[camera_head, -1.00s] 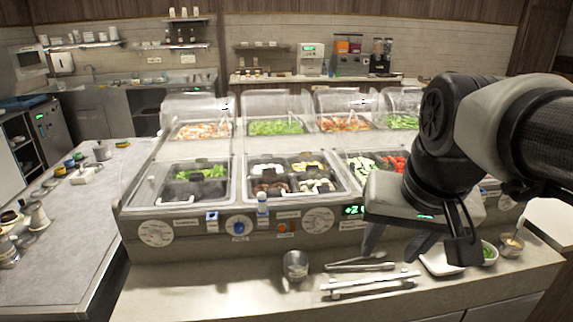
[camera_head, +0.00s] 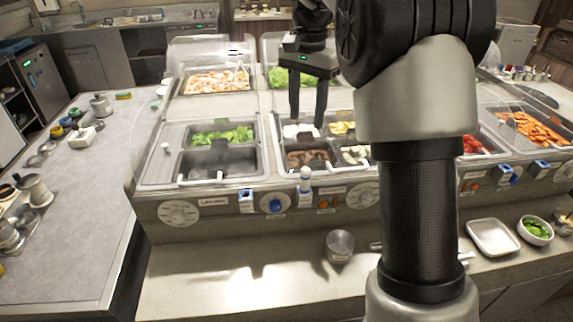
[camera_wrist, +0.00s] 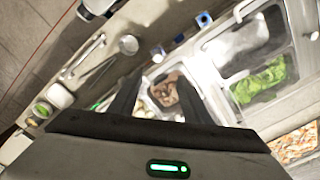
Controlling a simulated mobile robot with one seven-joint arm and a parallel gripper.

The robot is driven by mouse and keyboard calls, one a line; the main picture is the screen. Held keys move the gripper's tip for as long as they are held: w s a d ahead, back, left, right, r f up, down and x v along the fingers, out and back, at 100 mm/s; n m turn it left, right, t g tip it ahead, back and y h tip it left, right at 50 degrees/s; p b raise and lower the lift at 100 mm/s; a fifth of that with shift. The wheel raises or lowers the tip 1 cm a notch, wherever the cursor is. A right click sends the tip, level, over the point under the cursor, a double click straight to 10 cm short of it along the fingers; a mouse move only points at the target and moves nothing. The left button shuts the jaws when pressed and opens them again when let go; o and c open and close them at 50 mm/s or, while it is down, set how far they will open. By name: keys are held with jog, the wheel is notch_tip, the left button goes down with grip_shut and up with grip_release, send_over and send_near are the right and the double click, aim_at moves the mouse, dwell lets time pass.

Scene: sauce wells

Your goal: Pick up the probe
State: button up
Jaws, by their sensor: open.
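A small white upright piece with a blue band (camera_head: 305,180) stands at the front panel of the food counter in the head view. It may be the probe, but it is too small to be sure. My gripper (camera_head: 308,118) is open and empty, with its fingers pointing down over the middle food wells. It is behind and above the white piece and apart from it. In the wrist view the two dark fingers (camera_wrist: 157,98) are spread, with food wells beyond them.
My arm hides most of the tongs. Clear guards (camera_head: 207,50) stand behind the wells. The ledge's left part is clear.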

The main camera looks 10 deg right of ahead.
send_over(306, 169)
jog(key=f, duration=1.2)
jog(key=shift+w+a, duration=0.2)
jog(key=shift+s+d+f+p, duration=0.15)
jog(key=shift+f+p, duration=0.15)
jog(key=shift+f, duration=2.4)
grip_shut()
